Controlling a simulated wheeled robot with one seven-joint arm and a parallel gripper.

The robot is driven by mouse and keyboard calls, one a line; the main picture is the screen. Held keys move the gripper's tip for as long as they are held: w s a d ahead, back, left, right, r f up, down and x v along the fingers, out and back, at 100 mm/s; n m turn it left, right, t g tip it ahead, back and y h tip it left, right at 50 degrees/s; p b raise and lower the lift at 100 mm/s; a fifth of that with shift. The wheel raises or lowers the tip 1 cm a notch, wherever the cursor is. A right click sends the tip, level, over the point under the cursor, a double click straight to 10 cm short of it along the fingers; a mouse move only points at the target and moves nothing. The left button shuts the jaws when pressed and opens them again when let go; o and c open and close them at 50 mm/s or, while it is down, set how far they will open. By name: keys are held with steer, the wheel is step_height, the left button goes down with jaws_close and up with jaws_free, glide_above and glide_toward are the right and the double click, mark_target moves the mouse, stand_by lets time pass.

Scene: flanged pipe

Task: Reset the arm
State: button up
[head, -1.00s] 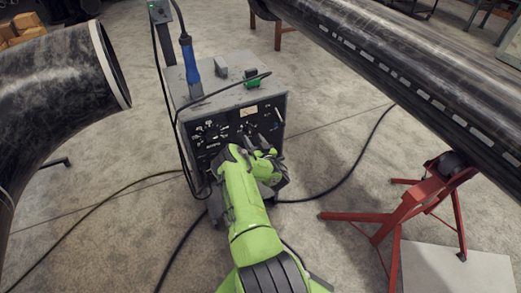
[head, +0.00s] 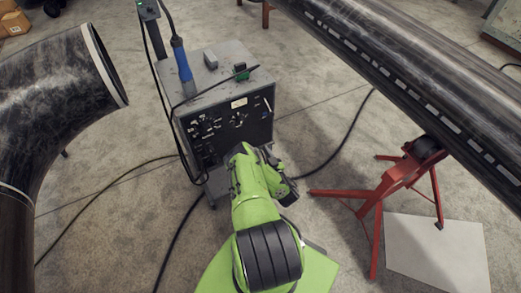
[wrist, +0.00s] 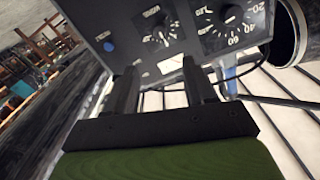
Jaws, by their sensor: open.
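My green arm (head: 257,205) reaches forward over the floor toward the grey welding machine (head: 217,85), in the lower middle of the head view. My gripper (head: 290,190) is at its far end, small and partly hidden by the arm, in front of the machine's lower right side. In the wrist view my gripper (wrist: 160,88) has its two dark fingers apart with nothing between them. The machine's dark dial panel (wrist: 165,35) shows beyond the fingertips; I cannot tell the exact gap.
A black pipe elbow (head: 60,100) stands at left. A long black pipe (head: 410,80) runs across the upper right on a red stand (head: 400,180). Cables cross the floor; a pale plate (head: 435,255) lies at right.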

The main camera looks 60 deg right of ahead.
steer(key=shift+f, duration=0.1)
stand_by(0.4)
